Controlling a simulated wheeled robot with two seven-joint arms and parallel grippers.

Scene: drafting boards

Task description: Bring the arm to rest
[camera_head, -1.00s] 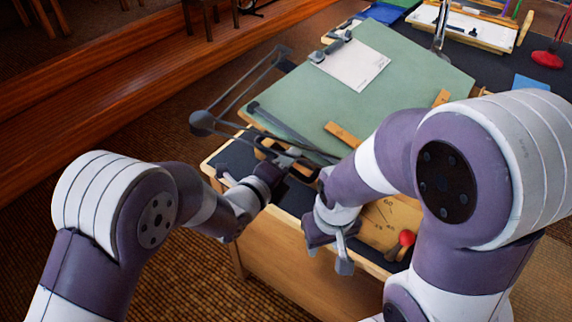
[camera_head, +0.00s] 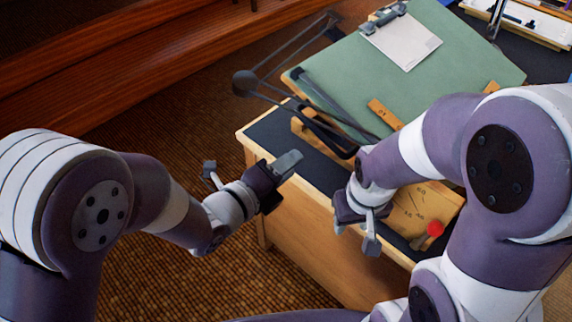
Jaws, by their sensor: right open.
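My left arm comes in from the left. Its gripper (camera_head: 284,168) points right, in the air by the front left corner of the drafting table (camera_head: 272,137). It seems to hold nothing, but the gap between its fingers is not visible. My right arm comes in from the right and bends back on itself. The green drafting board (camera_head: 425,85) lies tilted on the table behind both grippers.
A jointed drafting arm (camera_head: 290,70) stands out over the board's left edge. The floor at left is clear.

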